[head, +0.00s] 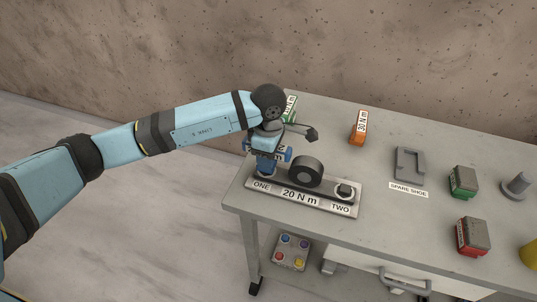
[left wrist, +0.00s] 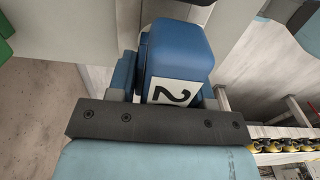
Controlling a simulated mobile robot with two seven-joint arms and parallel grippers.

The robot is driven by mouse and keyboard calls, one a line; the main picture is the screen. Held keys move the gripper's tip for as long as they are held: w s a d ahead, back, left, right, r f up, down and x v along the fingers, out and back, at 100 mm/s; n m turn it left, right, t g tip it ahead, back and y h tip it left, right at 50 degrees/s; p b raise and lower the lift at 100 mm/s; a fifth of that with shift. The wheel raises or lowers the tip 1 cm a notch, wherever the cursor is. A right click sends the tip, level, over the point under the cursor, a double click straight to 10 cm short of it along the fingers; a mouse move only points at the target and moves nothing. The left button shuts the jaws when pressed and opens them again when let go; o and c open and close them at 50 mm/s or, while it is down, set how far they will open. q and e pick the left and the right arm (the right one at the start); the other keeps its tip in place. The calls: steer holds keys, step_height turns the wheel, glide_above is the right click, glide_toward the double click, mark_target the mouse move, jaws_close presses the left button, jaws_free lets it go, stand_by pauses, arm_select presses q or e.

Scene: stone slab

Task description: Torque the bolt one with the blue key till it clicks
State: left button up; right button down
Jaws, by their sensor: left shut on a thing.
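My left gripper (head: 268,153) is shut on the blue key (head: 266,169), which stands roughly upright over the ONE end of the metal plate (head: 300,196) marked 20 N m. In the left wrist view the blue key (left wrist: 180,45) shows a white label with a 2, partly cut off. Bolt one is hidden under the key, so I cannot tell how fully the key sits on it. Bolt two (head: 345,190) shows bare at the TWO end. My right gripper is not in view.
A dark round roller (head: 306,172) stands on the plate just right of the key. An orange key (head: 358,128) and a green key (head: 290,108) are behind. A spare shoe (head: 409,165), green block (head: 463,182) and red block (head: 472,236) lie right. A button box (head: 291,252) sits below.

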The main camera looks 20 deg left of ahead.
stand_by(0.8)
arm_select(q)
steer(key=shift+f+b, duration=0.15)
steer(key=shift+b, duration=0.25)
steer(key=shift+f+b, duration=0.3)
steer(key=shift+f, duration=0.3)
